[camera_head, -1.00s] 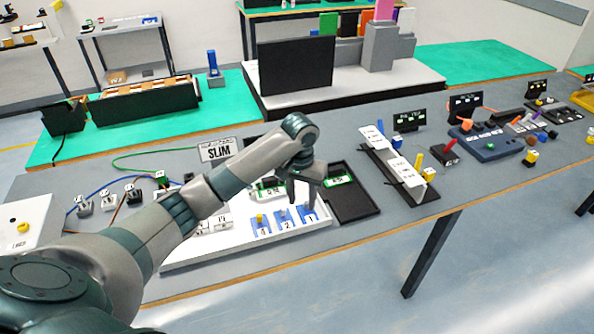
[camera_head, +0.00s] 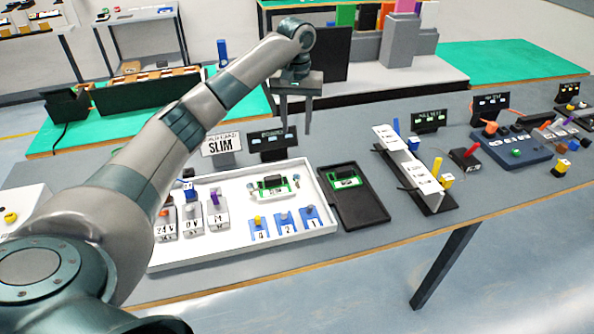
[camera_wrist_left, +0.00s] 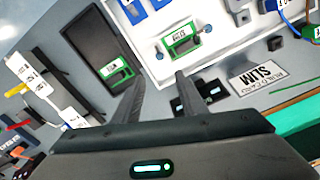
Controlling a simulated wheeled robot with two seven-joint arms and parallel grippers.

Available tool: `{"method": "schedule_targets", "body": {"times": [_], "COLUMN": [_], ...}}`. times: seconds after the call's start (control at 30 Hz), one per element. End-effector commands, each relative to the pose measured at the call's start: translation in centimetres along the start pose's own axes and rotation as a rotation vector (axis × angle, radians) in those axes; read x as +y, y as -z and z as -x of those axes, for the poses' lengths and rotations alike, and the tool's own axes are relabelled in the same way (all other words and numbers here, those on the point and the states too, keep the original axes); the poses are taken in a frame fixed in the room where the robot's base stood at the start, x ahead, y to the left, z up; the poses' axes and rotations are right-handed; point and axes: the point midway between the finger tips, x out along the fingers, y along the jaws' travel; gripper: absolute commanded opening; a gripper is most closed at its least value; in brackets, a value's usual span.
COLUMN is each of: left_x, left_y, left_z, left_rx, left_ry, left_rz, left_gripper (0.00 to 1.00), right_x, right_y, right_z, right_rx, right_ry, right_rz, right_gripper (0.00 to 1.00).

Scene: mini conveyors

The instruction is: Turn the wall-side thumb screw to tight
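My left gripper (camera_head: 295,124) is raised above the back edge of the grey table, over the small dark display stand (camera_head: 272,142). Its two fingers are apart with nothing between them, as the left wrist view (camera_wrist_left: 157,80) also shows. Small grey-blue knobs stand on either side of a green circuit board (camera_head: 272,188) in the white tray: a left knob (camera_head: 250,188) and a right knob (camera_head: 296,181). I cannot tell which part is the wall-side thumb screw or how tight it is. My right gripper is not in view.
The white tray (camera_head: 240,256) holds labelled grey blocks and blue numbered pieces. A black tray (camera_head: 365,213) with another green board stands to its right. The SLIM sign (camera_head: 222,145) stands behind. A rail with white labels (camera_head: 432,203) and coloured posts lies further right.

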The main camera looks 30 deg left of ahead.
Motion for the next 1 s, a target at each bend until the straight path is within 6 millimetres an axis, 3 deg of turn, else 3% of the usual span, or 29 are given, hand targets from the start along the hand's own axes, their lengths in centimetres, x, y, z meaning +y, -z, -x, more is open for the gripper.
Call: {"method": "schedule_targets", "body": {"times": [0.37, 1.0], "left_x": [0.0, 0.0], "left_y": [-0.1, -0.1], "left_z": [-2.7, -13.8], "left_rx": [-0.002, -0.002], "left_ry": [0.002, 0.002], "left_rz": [0.0, -0.001], "left_gripper": [0.38, 0.38], "right_x": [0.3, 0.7], "right_y": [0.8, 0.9], "right_z": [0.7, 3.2], "right_rx": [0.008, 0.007], "right_ry": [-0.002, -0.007], "right_rz": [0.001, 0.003], "right_gripper": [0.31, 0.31]}}
